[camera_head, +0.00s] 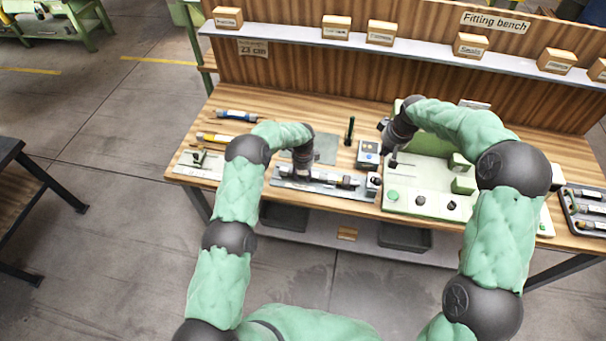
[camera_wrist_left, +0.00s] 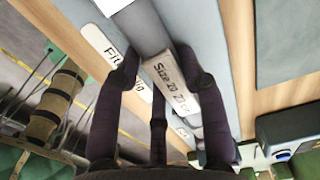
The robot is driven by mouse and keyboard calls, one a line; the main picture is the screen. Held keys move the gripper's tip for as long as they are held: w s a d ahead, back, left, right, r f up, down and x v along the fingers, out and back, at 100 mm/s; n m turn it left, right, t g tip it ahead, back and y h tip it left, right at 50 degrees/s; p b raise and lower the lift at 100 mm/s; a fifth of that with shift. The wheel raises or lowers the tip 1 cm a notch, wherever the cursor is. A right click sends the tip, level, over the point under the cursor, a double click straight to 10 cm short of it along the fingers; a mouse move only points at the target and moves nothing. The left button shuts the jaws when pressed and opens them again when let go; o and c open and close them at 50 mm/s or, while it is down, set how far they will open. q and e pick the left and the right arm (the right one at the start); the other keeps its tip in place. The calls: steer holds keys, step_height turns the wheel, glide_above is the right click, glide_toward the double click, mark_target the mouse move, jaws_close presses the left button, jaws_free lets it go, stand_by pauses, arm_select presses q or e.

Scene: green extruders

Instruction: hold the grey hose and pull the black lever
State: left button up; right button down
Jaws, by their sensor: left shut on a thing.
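The grey hose (camera_wrist_left: 176,88), with a pale printed size label, lies between my left fingers in the left wrist view. My left gripper (camera_wrist_left: 160,65) is shut on it. In the head view my left gripper (camera_head: 301,170) points down at the grey fixture plate on the bench, and the hose (camera_head: 326,179) shows partly beside it. My right gripper (camera_head: 385,130) is over the left edge of the pale green machine (camera_head: 425,172). Its fingers are too small and dark to tell open from shut. A thin dark rod beneath it may be the black lever (camera_head: 398,162), but I cannot be sure.
A small box with a blue button (camera_head: 368,153) and an upright black-green pin (camera_head: 349,131) stand between the grippers. Screwdriver-like tools (camera_head: 237,115) lie at the back left. A black tray (camera_head: 585,209) is at the right. Labelled blocks line the shelf (camera_head: 300,33).

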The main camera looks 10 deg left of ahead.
stand_by(0.3)
arm_select(q)
steer(key=o, duration=1.3)
step_height(320, 180, up, 12)
